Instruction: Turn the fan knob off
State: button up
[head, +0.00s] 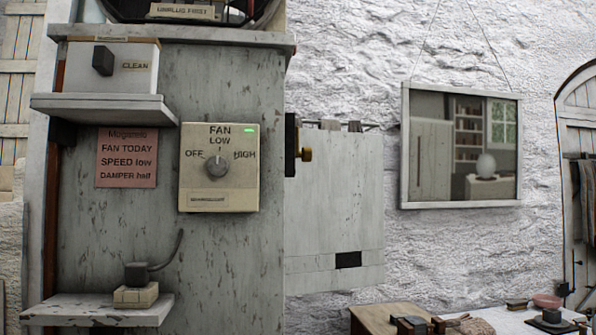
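The fan control box (219,195) is a cream panel fixed to the grey, speckled board in the head view. Its round grey fan knob (217,167) sits in the middle, with OFF to the left, LOW above and HIGH to the right. The knob's mark seems to point up at LOW. A small green light (249,129) glows at the panel's top right. My gripper is not in view.
A pink note (127,158) left of the panel reads FAN TODAY, SPEED low, DAMPER half. A shelf (105,108) with a CLEAN switch box (112,66) juts out above it. A lower shelf (95,310) holds a small block with a dark plug (137,274).

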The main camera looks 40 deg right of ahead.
aim_at(218, 166)
jog(key=z, duration=0.85)
